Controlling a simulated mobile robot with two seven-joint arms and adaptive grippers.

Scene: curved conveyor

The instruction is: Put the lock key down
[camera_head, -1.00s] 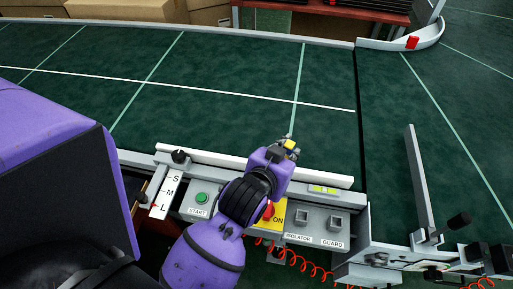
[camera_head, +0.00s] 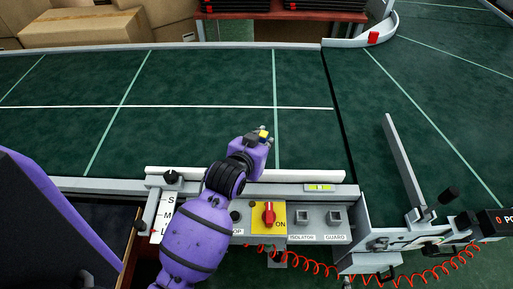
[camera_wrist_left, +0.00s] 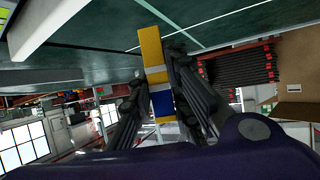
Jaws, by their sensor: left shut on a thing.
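My left gripper (camera_head: 264,135) is over the green conveyor belt (camera_head: 200,125), just beyond the control panel (camera_head: 320,235). It is shut on the lock key, which shows as a small yellow piece (camera_head: 263,133) between the fingertips. In the left wrist view the lock key (camera_wrist_left: 152,50) is a narrow bar with yellow, white and blue bands, held between the dark fingers of the left gripper (camera_wrist_left: 160,88). The panel has two square sockets, labelled ISOLATOR (camera_head: 304,217) and GUARD (camera_head: 334,217). I cannot tell the key's height above the belt. My right gripper is out of view.
A red rotary switch (camera_head: 268,213) sits on a yellow plate marked ON. A white rail (camera_head: 300,175) runs behind the panel. A grey upright bar (camera_head: 405,165) stands at the right. Cardboard boxes (camera_head: 80,28) are at the back left. The belt's middle is clear.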

